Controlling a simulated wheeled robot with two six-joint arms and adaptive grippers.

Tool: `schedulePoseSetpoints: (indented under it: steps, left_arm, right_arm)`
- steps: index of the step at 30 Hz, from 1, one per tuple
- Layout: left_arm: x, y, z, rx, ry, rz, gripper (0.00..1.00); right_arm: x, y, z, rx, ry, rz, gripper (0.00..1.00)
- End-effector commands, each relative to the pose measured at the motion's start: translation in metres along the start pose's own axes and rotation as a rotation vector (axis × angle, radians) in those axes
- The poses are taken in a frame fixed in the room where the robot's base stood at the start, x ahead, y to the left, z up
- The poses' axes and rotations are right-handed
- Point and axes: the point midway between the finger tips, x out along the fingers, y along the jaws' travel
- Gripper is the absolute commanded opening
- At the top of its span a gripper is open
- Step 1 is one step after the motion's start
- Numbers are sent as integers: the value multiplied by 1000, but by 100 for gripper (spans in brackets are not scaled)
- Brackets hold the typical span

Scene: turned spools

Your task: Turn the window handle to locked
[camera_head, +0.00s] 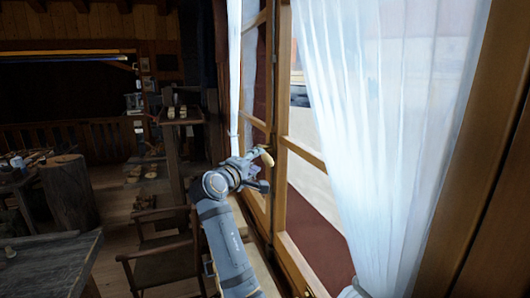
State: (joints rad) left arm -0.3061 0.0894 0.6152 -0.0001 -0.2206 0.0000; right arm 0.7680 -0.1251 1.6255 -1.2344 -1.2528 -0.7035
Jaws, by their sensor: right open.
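The wooden window (278,100) stands on the right, its two sashes meeting at a vertical frame. A small pale brass-coloured handle (266,156) shows at that meeting frame and seems to slant, its upper end to the left; its base is partly hidden by my gripper. My right gripper (264,172) is open at the handle, with the arm rising from the bottom of the view. I cannot tell whether the fingers touch the handle. My left gripper is not in view.
A white curtain (385,120) hangs right of the handle, and a narrow one (235,65) hangs left. A wooden chair (165,255) stands left of my arm. A dark table (45,268) is at lower left, with a log stump (70,195) behind it.

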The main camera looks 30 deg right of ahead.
Motion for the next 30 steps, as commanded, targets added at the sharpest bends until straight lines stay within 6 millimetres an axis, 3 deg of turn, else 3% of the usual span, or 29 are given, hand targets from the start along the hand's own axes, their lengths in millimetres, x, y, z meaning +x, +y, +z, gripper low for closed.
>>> schedulePoseSetpoints:
  steps: [1, 3, 9, 20, 30]
  left_arm:
    - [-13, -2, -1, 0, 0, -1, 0]
    - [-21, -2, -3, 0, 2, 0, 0]
    - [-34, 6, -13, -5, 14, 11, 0]
    - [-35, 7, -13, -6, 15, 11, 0]
    - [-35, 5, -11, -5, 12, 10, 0]
  right_arm:
    - [12, 8, 0, -5, -4, 3, 46]
    - [27, 7, 0, -5, -4, 3, 46]
    - [57, 4, 0, -2, -2, 0, 46]
    - [64, 0, 1, 2, 0, -2, 46]
    - [64, 0, 1, 2, -1, -1, 1]
